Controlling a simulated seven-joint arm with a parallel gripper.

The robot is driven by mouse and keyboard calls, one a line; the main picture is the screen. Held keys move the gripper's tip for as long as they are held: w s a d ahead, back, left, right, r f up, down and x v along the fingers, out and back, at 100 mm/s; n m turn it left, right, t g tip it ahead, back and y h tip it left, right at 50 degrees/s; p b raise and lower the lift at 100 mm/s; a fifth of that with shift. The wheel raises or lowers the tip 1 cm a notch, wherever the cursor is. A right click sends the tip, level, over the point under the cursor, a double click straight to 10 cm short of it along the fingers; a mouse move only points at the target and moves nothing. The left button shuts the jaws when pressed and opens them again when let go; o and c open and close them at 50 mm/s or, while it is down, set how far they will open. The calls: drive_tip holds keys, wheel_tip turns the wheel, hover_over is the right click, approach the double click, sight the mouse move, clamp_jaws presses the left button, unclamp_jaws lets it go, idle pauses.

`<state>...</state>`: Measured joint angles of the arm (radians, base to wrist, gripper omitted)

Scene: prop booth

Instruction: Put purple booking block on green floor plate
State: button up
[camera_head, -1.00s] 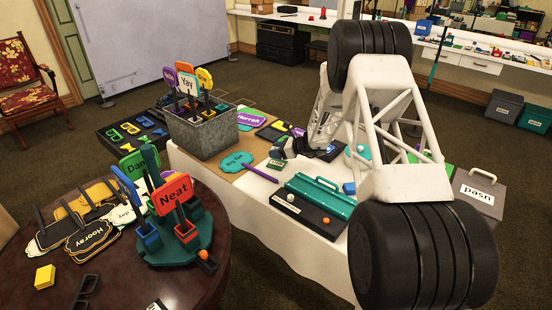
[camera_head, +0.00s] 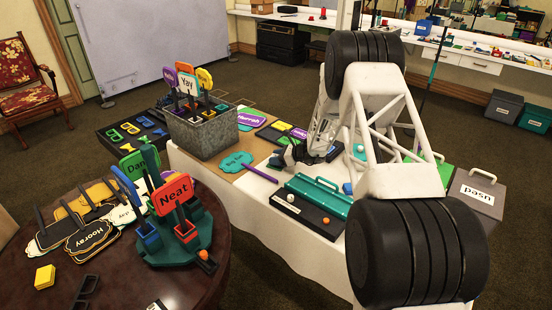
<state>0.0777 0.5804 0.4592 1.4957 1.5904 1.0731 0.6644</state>
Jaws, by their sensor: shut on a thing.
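My gripper (camera_head: 287,156) is low over the far side of the white table, left of the teal tray. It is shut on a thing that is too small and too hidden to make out. I cannot pick out the purple booking block for certain. A small blue-purple piece (camera_head: 347,188) shows at the right end of the teal tray. Under the gripper, at its left, lies a small dark and green item (camera_head: 274,163), partly covered; I cannot tell if it is the green floor plate. A bright green surface (camera_head: 445,172) shows behind my arm, mostly hidden.
A teal tray with a handle (camera_head: 318,193) and a black board with balls (camera_head: 300,208) lie in front of the gripper. A teal sign with a purple handle (camera_head: 238,164) lies left. A metal bin of signs (camera_head: 204,133) stands farther left. A grey box (camera_head: 475,195) is right.

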drive_tip(key=shift+f, duration=0.15)
drive_tip(key=o, duration=0.9)
drive_tip(key=shift+d+r, duration=0.1)
drive_tip(key=shift+r, duration=0.1)
drive_tip(key=v, duration=1.1)
drive_tip(key=shift+s+d+r, duration=0.15)
drive_tip(key=shift+s+d, duration=0.05)
drive_tip(key=shift+d, duration=0.05)
